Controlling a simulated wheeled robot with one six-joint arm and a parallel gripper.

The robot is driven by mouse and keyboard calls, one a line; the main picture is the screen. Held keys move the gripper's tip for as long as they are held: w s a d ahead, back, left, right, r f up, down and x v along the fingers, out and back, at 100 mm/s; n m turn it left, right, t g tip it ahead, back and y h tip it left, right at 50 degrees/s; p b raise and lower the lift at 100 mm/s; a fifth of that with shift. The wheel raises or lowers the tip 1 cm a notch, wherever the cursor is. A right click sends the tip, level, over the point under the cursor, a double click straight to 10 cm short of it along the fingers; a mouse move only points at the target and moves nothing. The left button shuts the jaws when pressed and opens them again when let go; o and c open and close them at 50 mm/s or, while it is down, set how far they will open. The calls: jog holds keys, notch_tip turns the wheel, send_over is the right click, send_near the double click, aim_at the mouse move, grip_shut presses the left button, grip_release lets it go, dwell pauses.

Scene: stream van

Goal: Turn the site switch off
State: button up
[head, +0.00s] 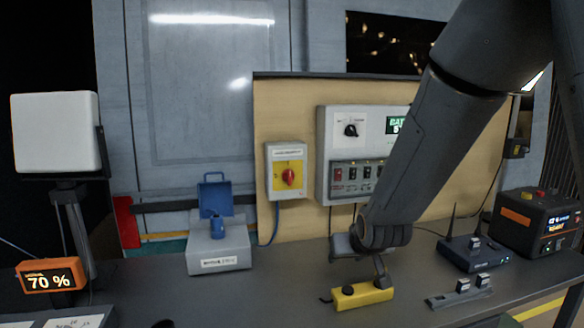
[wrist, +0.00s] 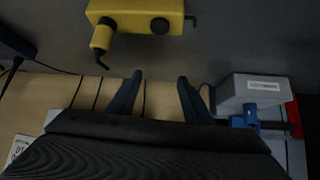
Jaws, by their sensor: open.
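A grey wall box with a yellow plate and a red rotary knob (head: 288,177) is mounted on the beige board; its label is too small to read. Right of it, a pale control panel (head: 322,150) carries a black dial (head: 351,130), a green display (head: 396,125) and a row of small switches (head: 352,173). I cannot tell from the labels which one is the site switch. My gripper (head: 364,264) is right of and below the red knob, above the bench and close to the yellow device. In the wrist view its two dark fingers (wrist: 157,84) are apart with nothing between them.
A yellow device (head: 362,296) lies on the bench below my gripper and shows in the wrist view (wrist: 135,14). A grey box (head: 218,258) with a blue lever (head: 217,227) stands left. A router (head: 470,252) and power unit (head: 535,225) stand right. My arm hides part of the panel.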

jog(key=w+a+r+t+y+p, duration=0.1)
jog(key=w+a+r+t+y, duration=0.1)
jog(key=w+a+r+t, duration=0.4)
jog(key=n+t+y+p, duration=0.2)
jog(key=t, duration=0.1)
send_near(290, 173)
jog(key=w, duration=0.1)
jog(key=p+x, duration=0.2)
jog(key=x, duration=0.6)
jog(key=shift+a+r, duration=0.15)
jog(key=shift+a, duration=0.05)
jog(key=shift+s, duration=0.1)
jog(key=c, duration=1.1)
jog(key=shift+o, duration=0.2)
